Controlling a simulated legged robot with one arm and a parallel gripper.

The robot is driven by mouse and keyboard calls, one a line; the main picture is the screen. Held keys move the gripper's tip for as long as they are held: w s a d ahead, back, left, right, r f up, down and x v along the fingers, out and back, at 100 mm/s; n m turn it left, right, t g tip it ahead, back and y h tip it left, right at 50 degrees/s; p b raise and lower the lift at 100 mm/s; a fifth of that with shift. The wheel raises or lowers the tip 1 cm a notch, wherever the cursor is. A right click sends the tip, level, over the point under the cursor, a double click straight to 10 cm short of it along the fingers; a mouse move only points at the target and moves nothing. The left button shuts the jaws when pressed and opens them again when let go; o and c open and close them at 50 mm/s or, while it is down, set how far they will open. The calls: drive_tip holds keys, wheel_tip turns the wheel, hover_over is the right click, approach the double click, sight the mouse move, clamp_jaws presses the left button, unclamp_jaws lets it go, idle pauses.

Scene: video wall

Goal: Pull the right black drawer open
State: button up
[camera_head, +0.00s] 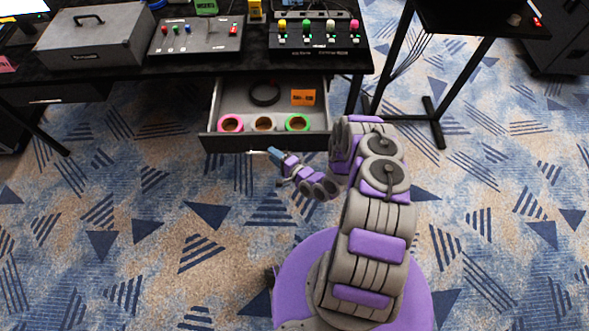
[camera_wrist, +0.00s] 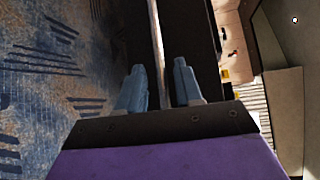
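The right black drawer (camera_head: 264,142) is pulled out from under the table, its inside visible from above. My gripper (camera_head: 266,153) is just in front of and below the drawer's front panel, near its middle. In the wrist view, the two blue-grey fingers of my gripper (camera_wrist: 160,78) stand apart with a gap between them. A dark panel (camera_wrist: 188,30), apparently the drawer front, lies beyond the fingers. A thin bright strip (camera_wrist: 157,40) runs up between the fingertips; I cannot tell whether it is the handle or whether the fingers touch it.
The drawer holds pink, white and green tape rolls (camera_head: 297,122), a black ring (camera_head: 265,93) and an orange card (camera_head: 303,97). The black table (camera_head: 350,62) carries a grey case (camera_head: 95,35) and two control panels (camera_head: 317,33). A second table's legs (camera_head: 435,125) stand right. Patterned carpet is clear left.

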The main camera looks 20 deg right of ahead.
drive_tip(key=p+v, duration=0.1)
drive_tip(key=v, duration=1.3)
drive_tip(key=shift+s+p, duration=0.25)
drive_tip(key=shift+p, duration=0.05)
drive_tip(key=shift+d+f, duration=0.1)
